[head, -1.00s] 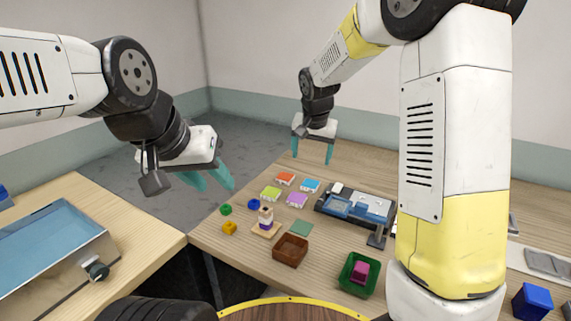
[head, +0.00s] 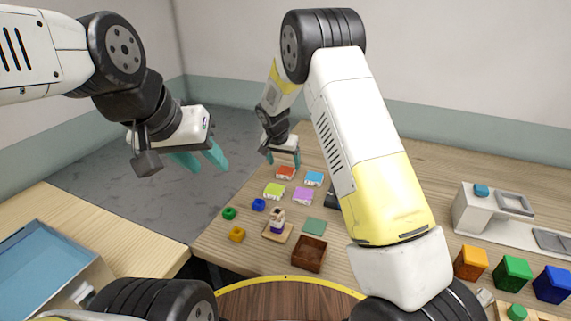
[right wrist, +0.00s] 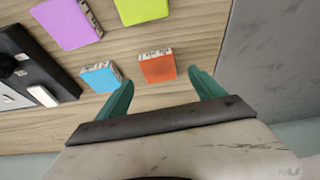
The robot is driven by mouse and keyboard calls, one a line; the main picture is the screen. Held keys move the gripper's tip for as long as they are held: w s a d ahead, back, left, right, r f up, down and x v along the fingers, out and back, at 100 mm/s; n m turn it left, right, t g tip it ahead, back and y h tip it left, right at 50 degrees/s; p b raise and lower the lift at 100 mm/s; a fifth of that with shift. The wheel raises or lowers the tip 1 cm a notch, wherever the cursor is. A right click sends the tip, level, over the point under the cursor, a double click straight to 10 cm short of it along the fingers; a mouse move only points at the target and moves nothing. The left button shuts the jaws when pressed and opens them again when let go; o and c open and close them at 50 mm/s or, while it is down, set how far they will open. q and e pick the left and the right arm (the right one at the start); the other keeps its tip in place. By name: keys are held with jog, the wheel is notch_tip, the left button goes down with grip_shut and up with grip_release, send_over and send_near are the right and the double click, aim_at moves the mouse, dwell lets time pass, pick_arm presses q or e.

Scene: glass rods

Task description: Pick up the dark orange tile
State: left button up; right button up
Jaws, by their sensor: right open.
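The dark orange tile (head: 286,172) lies flat on the wooden table near its far left edge. It also shows in the right wrist view (right wrist: 157,68), just beyond and between my fingertips. My right gripper (head: 284,159) is open and empty above and behind the tile; its teal fingers also show in the right wrist view (right wrist: 160,85). The fingers are not touching the tile. My left gripper (head: 200,160) hangs over the floor at the left, with its teal fingers apart and nothing between them.
A blue tile (head: 313,179) lies close beside the orange one. A lime tile (head: 274,190) and a purple tile (head: 303,196) lie nearer. A brown box (head: 309,253) stands near the front edge.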

aim_at(286, 170)
jog(key=x, duration=0.4)
jog(key=shift+f, duration=0.1)
jog(key=shift+s, duration=0.1)
jog(key=c, duration=1.6)
